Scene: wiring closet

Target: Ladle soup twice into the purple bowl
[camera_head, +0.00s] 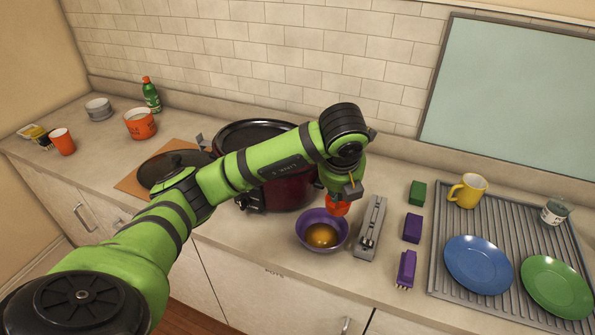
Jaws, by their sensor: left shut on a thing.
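The purple bowl (300,236) stands upright on the counter, with a yellow-brown liquid (321,235) in its bottom. A dark red cooker (292,196) with a black rim (232,130) stands behind it, open; my left arm crosses in front and hides much of it, including any soup inside. My left gripper (347,191) points down just above the bowl's back right rim. It is shut on a small orange piece (338,208), seemingly the ladle; its shape is mostly hidden, and I see no handle. My right gripper is not in view.
A dark lid (160,172) lies on a wooden board left of the cooker. A grey metal tool (370,230), purple brush (406,268), purple block (412,228) and green block (417,193) lie right of the bowl. A ribbed drying tray (510,225) holds plates and mugs.

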